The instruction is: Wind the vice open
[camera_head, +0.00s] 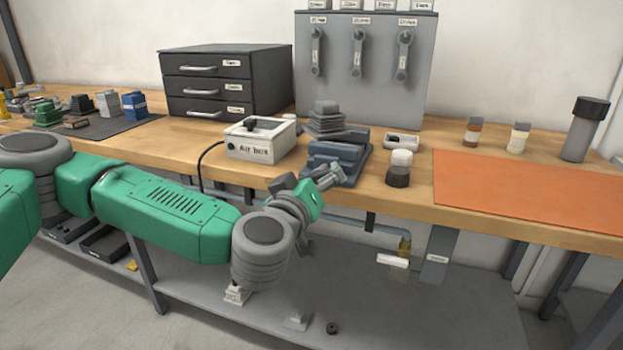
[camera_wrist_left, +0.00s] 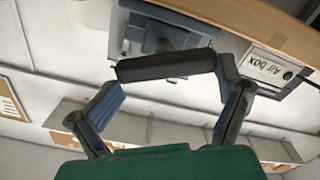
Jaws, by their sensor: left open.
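The blue-grey vice (camera_head: 345,168) sits at the front edge of the wooden bench. A grey finned part (camera_head: 325,120) shows just above and behind it; I cannot tell whether the jaws grip it. My left gripper (camera_head: 326,178) is at the vice's front side and covers part of it. In the left wrist view my left gripper (camera_wrist_left: 168,85) is open, its fingers spread wide. A dark bar (camera_wrist_left: 165,66), apparently the vice's handle, lies across between the fingertips, with the vice body (camera_wrist_left: 165,30) beyond. Whether the fingers touch the bar is unclear. My right gripper is not seen.
Black drawers (camera_head: 225,80) and a grey tool panel (camera_head: 365,60) stand behind. An orange mat (camera_head: 530,190) lies clear at right.

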